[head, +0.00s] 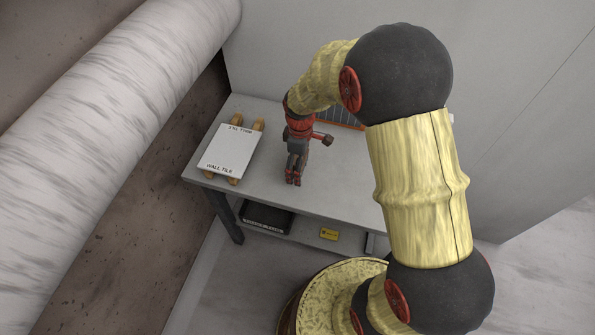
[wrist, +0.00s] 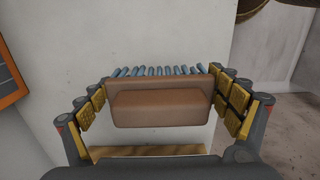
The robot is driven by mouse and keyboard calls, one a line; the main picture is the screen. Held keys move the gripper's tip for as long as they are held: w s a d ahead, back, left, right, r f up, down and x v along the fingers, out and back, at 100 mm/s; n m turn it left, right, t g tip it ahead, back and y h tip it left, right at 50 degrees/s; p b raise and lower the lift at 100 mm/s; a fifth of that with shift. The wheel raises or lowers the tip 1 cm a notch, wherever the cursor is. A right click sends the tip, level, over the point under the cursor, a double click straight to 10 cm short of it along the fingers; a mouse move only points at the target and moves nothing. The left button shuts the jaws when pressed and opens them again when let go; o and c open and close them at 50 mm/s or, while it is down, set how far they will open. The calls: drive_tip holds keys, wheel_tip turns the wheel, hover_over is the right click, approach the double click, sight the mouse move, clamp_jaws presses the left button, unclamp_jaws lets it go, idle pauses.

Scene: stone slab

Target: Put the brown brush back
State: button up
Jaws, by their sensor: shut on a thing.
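The brown brush (wrist: 162,103) is between the finger pads of my gripper (wrist: 162,100) in the wrist view. Its brown block faces the camera, and a row of blue-grey bristles shows along its far edge. My gripper is shut on it. In the head view my gripper (head: 293,178) points down over the grey table (head: 262,188), right of the white wall tile board. The brush cannot be made out there. I cannot tell whether the brush touches the table.
The white board (head: 229,152) marked "WALL TILE" lies on wooden rails at the table's left. An orange-edged rack (head: 345,122) stands at the back, partly behind my arm. A black tray (head: 266,217) and a yellow item (head: 329,234) are on the lower shelf.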

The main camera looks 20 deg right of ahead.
drive_tip(key=shift+w+a+f, duration=0.2)
drive_tip(key=shift+w+f, duration=0.05)
drive_tip(key=shift+f, duration=0.25)
drive_tip(key=shift+w+f+b, duration=0.15)
drive_tip(key=shift+f+b, duration=0.4)
drive_tip(key=shift+f, duration=1)
drive_tip(key=shift+f, duration=0.1)
drive_tip(key=o, duration=0.9)
